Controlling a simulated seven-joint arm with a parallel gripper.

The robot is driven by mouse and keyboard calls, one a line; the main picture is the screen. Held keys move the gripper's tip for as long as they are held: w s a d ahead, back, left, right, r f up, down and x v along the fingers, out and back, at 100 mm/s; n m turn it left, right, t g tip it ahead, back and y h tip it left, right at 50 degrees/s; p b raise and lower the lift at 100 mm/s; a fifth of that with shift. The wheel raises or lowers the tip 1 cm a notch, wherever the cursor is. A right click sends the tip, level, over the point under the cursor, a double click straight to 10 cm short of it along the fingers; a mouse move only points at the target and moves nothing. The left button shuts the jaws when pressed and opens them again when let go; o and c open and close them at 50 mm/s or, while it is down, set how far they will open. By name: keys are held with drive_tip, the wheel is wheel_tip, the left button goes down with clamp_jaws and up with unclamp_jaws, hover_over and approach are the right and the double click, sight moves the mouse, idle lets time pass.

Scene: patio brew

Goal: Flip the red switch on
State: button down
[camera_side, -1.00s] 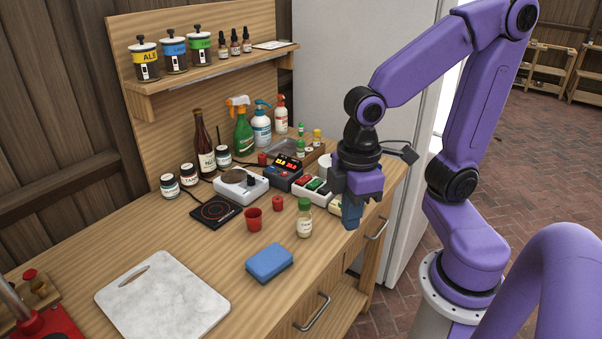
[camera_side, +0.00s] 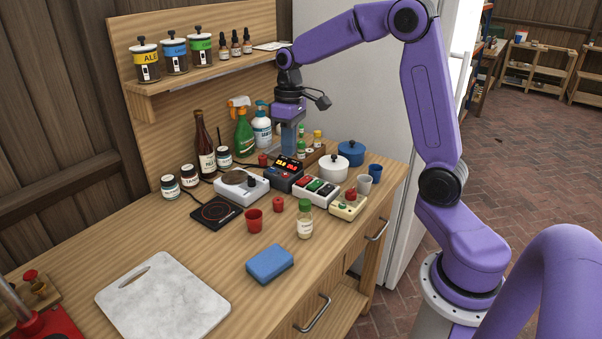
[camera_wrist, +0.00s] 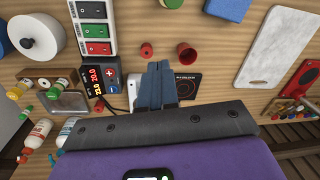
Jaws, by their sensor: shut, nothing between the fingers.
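The red switch (camera_side: 304,180) is one of several rocker switches on a white switch box (camera_side: 332,199). It stands beside a green switch (camera_side: 315,185) on the workbench. In the wrist view, the red switch (camera_wrist: 98,48) is at the end of the box nearest the dark display unit. I cannot tell its position from these frames. My gripper (camera_side: 288,152) is shut and empty, pointing down above and behind the display unit, apart from the switch box. In the wrist view, its blue fingers (camera_wrist: 160,68) are together, to the right of the switch.
The display unit (camera_side: 287,173) and a white scale-like device (camera_side: 243,187) stand beside the box. Spray bottles (camera_side: 243,135) and the shelf (camera_side: 215,65) are close to my arm.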

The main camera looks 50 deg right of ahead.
sight(300, 182)
drive_tip(key=w+d+f+m, duration=0.1)
drive_tip(key=w+d+m, duration=0.2)
drive_tip(key=d, duration=0.9)
drive_tip(key=shift+w+d, duration=0.15)
drive_tip(key=shift+w, duration=0.3)
drive_tip(key=f, duration=0.4)
drive_tip(key=a+f, duration=0.1)
drive_tip(key=f, duration=0.9)
drive_tip(key=shift+a, duration=0.4)
drive_tip(key=shift+f, duration=0.1)
drive_tip(key=shift+a+f, duration=0.15)
drive_tip(key=shift+f, duration=0.05)
drive_tip(key=shift+r, duration=0.1)
